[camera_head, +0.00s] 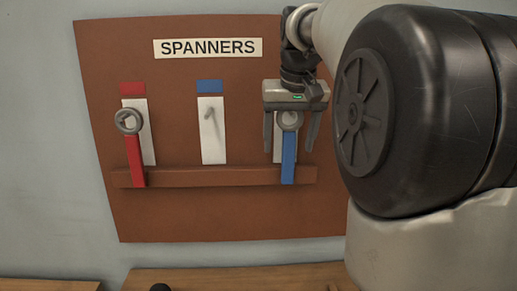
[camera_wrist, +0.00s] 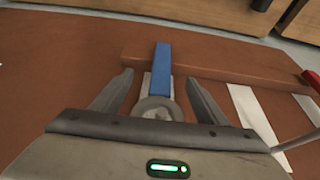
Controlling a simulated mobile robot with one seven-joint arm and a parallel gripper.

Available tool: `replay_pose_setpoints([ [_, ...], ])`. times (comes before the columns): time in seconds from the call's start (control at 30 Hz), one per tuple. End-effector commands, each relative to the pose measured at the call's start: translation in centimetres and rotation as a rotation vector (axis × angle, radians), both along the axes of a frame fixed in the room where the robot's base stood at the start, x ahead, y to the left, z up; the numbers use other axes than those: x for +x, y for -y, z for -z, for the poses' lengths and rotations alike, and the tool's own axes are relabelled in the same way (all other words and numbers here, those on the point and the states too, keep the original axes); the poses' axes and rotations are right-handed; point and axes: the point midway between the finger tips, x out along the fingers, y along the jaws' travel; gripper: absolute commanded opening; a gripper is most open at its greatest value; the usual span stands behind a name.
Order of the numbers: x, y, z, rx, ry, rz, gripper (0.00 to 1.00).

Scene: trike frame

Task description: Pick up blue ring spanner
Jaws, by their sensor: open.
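The blue ring spanner (camera_head: 288,158) hangs upright at the right of the brown board, its grey ring at the top and its blue handle down across the wooden rail. It also shows in the wrist view (camera_wrist: 161,72), with its ring close to my gripper's palm. My gripper (camera_head: 296,147) points down with its jaws open, one finger to each side of the spanner. In the wrist view my gripper (camera_wrist: 160,85) shows clear gaps between both fingers and the spanner. The peg behind the ring is hidden.
A red ring spanner (camera_head: 135,158) hangs at the left under a red label. The middle white panel (camera_head: 213,135), under a blue label (camera_head: 210,86), has a bare peg. The wooden rail (camera_head: 220,176) runs along the board (camera_head: 180,215). A wooden surface (camera_head: 240,278) lies below.

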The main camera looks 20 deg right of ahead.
Motion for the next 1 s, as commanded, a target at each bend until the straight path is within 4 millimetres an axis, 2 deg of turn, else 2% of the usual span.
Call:
replay_pose_setpoints([
  [0.27,0.13,0.05,0.31,0.000,0.001,0.000,0.68],
  [0.57,0.12,0.05,0.29,0.000,0.001,0.000,0.18],
  [1.0,0.21,0.02,-0.38,-0.001,0.002,0.000,0.18],
])
